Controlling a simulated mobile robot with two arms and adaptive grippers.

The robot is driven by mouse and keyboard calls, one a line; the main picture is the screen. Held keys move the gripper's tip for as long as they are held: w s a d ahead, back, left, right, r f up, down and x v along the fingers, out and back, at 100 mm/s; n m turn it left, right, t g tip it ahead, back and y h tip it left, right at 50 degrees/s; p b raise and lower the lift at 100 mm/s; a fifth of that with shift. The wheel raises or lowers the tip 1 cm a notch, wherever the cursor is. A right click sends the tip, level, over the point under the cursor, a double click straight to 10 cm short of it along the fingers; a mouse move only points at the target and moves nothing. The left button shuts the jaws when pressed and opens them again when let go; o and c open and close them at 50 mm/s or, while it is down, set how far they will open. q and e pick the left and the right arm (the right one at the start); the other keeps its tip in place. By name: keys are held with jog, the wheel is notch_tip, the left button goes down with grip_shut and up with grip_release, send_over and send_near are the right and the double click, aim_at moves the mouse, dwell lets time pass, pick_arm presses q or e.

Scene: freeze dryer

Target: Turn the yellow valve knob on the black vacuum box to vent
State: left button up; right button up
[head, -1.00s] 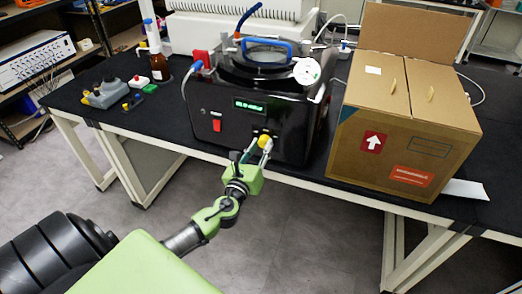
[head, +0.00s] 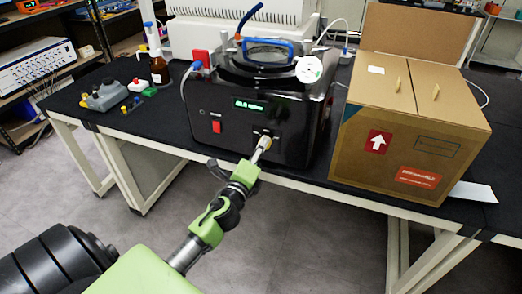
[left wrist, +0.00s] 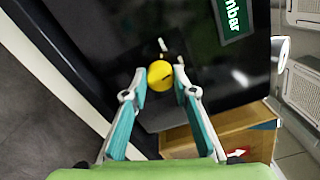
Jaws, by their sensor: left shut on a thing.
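The black vacuum box (head: 285,150) stands on the black bench top, with a lit green display (head: 250,105) and a red switch (head: 216,127) on its front. Its round yellow valve knob (left wrist: 160,75) shows in the left wrist view, with a dark mark on its face and small white marks on the panel beside it. My left gripper (left wrist: 160,73) is shut on the knob, one finger on each side. In the head view my left gripper (head: 262,147) reaches the box's lower right front, and a finger mostly hides the knob. My right gripper is not in view.
A large cardboard box (head: 345,165) stands close to the right of the vacuum box. A brown bottle (head: 159,70) and a grey device (head: 108,95) are at the left of the bench. The floor in front is clear.

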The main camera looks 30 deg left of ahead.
pick_arm(q)
jog(key=shift+f+n+p, duration=0.15)
jog(key=shift+n+p, duration=0.25)
jog(key=shift+n, duration=4.4)
jog(key=o, duration=1.1)
jog(key=v, duration=1.2)
